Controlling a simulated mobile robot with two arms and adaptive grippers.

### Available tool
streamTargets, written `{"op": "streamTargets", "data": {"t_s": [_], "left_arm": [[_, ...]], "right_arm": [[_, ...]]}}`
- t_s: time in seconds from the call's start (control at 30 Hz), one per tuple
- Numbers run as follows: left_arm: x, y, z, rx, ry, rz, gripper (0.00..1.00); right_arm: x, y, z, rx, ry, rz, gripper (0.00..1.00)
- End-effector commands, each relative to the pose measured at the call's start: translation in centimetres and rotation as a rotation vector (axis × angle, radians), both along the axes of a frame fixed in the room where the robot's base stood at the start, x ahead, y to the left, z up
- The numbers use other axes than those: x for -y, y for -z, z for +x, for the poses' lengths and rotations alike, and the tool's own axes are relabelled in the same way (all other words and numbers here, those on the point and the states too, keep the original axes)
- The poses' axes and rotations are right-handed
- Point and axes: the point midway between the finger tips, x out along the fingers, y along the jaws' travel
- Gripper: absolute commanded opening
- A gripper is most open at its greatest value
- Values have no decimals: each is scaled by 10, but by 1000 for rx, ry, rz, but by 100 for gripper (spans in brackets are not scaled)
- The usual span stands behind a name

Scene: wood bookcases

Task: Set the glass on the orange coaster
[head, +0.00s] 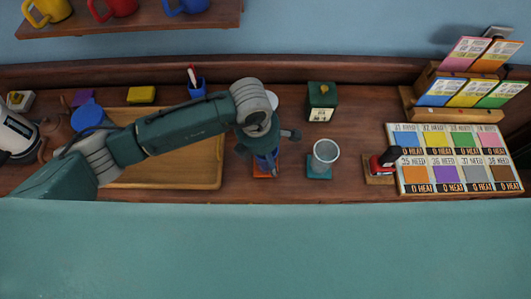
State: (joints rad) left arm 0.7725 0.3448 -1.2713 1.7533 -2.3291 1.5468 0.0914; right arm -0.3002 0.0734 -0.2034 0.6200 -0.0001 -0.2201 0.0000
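A clear greyish glass (325,154) stands upright on a teal coaster (319,174), right of my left gripper. The orange coaster (262,174) lies left of it, mostly hidden under my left gripper (266,160). My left arm reaches in from the left, and its gripper points down over the orange coaster. Something bluish shows at the fingertips, but I cannot tell whether it is a held object or part of the gripper. The finger opening is hidden. My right gripper is out of view.
A wooden tray (205,172) lies under my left arm. A green box (322,97) stands behind the glass. A red-and-black stamp-like item (382,161), a colour chart (455,140) and a card rack (412,103) are at right. A blue pen cup (197,90) stands at the back.

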Motion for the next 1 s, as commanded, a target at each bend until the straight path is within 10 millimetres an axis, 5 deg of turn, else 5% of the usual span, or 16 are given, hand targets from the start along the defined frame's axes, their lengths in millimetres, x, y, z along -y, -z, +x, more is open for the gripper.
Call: {"op": "streamTargets", "data": {"t_s": [0.33,0.8,1.0], "left_arm": [[-1,-12,1,3,-1,-2,70],[-11,-104,-5,4,0,-2,70],[-13,-120,-7,0,0,0,70]], "right_arm": [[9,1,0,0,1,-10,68],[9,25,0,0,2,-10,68],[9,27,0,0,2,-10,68]]}}
